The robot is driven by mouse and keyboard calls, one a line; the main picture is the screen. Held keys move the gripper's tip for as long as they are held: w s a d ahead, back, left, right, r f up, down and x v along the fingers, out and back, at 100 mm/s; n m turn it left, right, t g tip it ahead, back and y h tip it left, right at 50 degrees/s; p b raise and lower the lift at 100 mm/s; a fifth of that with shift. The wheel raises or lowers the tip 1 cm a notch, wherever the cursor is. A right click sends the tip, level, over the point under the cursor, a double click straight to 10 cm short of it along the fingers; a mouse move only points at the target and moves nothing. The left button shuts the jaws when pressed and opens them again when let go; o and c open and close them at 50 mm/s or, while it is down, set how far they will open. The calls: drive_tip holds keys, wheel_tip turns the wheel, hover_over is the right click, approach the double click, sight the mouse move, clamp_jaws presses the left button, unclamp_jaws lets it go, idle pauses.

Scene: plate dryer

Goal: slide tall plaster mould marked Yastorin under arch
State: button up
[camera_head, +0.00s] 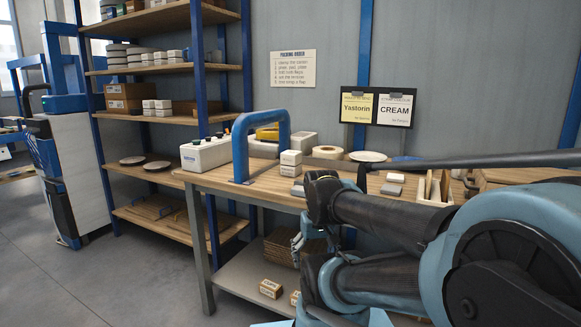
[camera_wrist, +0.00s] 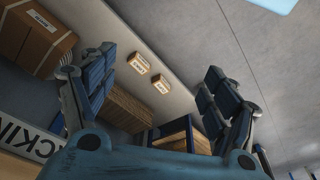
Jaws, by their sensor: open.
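The blue arch (camera_head: 262,140) stands on the wooden bench top, left of centre in the head view. I cannot read a Yastorin mark on any block, so I cannot tell which is the mould. The name Yastorin shows on a yellow card (camera_head: 357,107) on the wall board. My gripper (camera_wrist: 158,64) is open in the wrist view, with nothing between its fingers. It points toward small labelled boxes below, apart from them.
A white case (camera_head: 207,152) stands left of the arch. Small boxes (camera_head: 270,288) sit on the lower shelf. A blue-framed rack (camera_head: 199,90) stands at left.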

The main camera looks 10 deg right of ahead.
drive_tip(key=shift+o, duration=0.4)
drive_tip(key=shift+s+r, duration=0.2)
drive_tip(key=shift+s, duration=0.05)
wheel_tip(320, 180, up, 31)
drive_tip(key=m+y, duration=0.4)
drive_tip(key=m, duration=2.1)
hover_over(288, 163)
drive_tip(key=d, duration=0.6)
drive_tip(key=shift+w+f, duration=0.15)
drive_tip(key=shift+f+t, duration=0.1)
drive_tip(key=shift+t, duration=0.2)
drive_tip(key=x, duration=1.7)
drive_tip(key=shift+d+f, duration=0.2)
drive_tip(key=shift+f, duration=0.05)
